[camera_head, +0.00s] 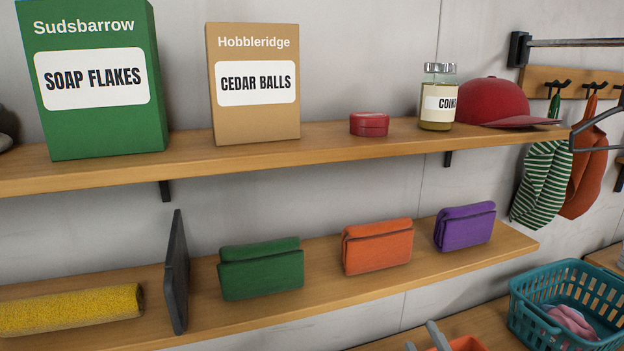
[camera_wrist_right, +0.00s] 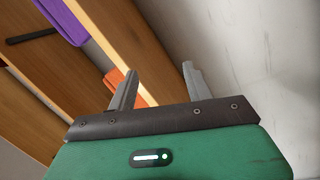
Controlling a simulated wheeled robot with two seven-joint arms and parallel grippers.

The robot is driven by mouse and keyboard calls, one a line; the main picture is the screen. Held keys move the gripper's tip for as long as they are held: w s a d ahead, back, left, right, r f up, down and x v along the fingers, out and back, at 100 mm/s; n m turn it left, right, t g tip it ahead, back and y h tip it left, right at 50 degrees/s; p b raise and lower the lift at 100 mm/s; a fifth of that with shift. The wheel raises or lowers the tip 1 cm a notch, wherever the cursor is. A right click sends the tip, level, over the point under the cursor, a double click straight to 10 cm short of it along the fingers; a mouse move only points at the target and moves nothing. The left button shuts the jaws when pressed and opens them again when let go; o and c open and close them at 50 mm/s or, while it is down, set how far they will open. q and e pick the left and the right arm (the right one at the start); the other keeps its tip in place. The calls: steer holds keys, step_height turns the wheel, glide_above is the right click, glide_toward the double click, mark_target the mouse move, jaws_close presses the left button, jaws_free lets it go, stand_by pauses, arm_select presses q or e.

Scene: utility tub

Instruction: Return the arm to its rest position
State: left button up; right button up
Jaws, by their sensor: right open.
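My right gripper (camera_head: 424,340) shows only by its grey fingertips at the bottom edge of the head view. In the right wrist view its two fingers (camera_wrist_right: 160,72) stand apart with nothing held between them. The gripper is in front of and below the lower shelf (camera_head: 325,283), apart from the folded cloths. The rest of my right arm is out of the head view. My left gripper is in neither view.
The lower shelf holds a yellow roll (camera_head: 70,311), a dark divider (camera_head: 177,272), and green (camera_head: 261,270), orange (camera_head: 377,247) and purple (camera_head: 464,227) folded cloths. An orange object (camera_head: 466,344) sits beside the fingertips. A teal basket (camera_head: 530,318) stands at right.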

steer(key=s+d+f+m+g+h, duration=0.2)
steer(key=s+f+m+g, duration=0.25)
steer(key=f, duration=0.25)
steer(key=s+d+f+m+g+h, duration=0.2)
steer(key=s+f+m+g+h, duration=0.1)
steer(key=s+f+m+g, duration=0.25)
steer(key=s+a+f+m+g+y, duration=0.1)
steer(key=s+f+g, duration=0.2)
steer(key=s+f, duration=0.35)
steer(key=s+a+f+m+g+y, duration=0.1)
steer(key=s+f+m+g, duration=0.15)
steer(key=s, duration=0.75)
step_height(320, 180, down, 26)
steer(key=n+g, duration=0.1)
steer(key=g, duration=0.1)
steer(key=s+d+f, duration=0.1)
steer(key=s+f, duration=0.9)
steer(key=f, duration=0.2)
steer(key=s+d+f+g, duration=0.1)
steer(key=s+d+f, duration=0.1)
steer(key=s+f, duration=0.7)
step_height(320, 180, down, 4)
steer(key=shift+s+r, duration=0.2)
steer(key=shift+s, duration=0.2)
steer(key=shift+d, duration=0.1)
